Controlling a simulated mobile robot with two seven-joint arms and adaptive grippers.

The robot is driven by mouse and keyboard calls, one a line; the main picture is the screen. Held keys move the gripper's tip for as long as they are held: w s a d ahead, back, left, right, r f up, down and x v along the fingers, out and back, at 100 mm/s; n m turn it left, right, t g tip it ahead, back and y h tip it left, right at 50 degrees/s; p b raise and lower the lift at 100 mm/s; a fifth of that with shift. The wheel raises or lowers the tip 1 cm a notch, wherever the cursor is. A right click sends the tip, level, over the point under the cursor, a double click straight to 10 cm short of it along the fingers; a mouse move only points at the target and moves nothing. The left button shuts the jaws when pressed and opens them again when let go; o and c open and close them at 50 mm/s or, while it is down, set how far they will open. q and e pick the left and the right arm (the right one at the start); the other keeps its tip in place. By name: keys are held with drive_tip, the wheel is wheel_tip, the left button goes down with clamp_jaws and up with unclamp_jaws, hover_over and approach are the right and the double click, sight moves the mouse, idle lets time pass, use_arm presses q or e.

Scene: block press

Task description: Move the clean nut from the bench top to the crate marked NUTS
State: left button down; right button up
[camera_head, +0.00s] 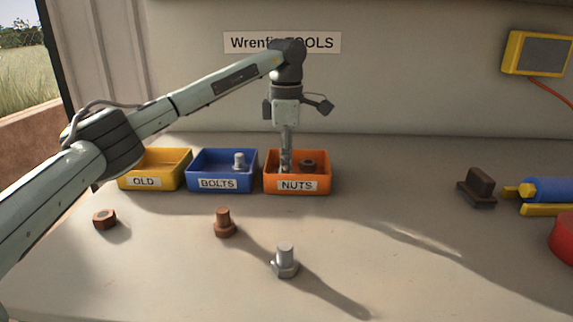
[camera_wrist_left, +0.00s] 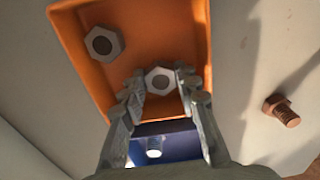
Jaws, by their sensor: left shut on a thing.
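My left gripper (camera_head: 286,163) points straight down into the orange crate marked NUTS (camera_head: 313,187). In the left wrist view its two fingers (camera_wrist_left: 160,92) are shut on a clean grey nut (camera_wrist_left: 147,78), which is over or inside the crate (camera_wrist_left: 75,30); its height above the floor is hard to tell. Another grey nut (camera_wrist_left: 104,43) lies in the crate, apart from the held one; it also shows in the head view (camera_head: 308,163). The held nut is mostly hidden in the head view. My right gripper is not in view.
Left of NUTS stand the blue BOLTS crate (camera_head: 218,184), with a grey bolt (camera_head: 239,161) inside, and the yellow OLD crate (camera_head: 143,182). A rusty nut (camera_head: 104,219), a rusty bolt (camera_head: 224,224) and a clean bolt (camera_head: 285,262) are on the bench. A brush (camera_head: 479,187) is at right.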

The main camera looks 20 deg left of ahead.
use_arm(q)
drive_tip(key=shift+f, duration=0.15)
drive_tip(key=c, duration=1.4)
unclamp_jaws()
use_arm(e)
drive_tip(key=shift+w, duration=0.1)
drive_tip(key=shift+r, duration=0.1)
use_arm(q)
drive_tip(key=shift+r, duration=6.15)
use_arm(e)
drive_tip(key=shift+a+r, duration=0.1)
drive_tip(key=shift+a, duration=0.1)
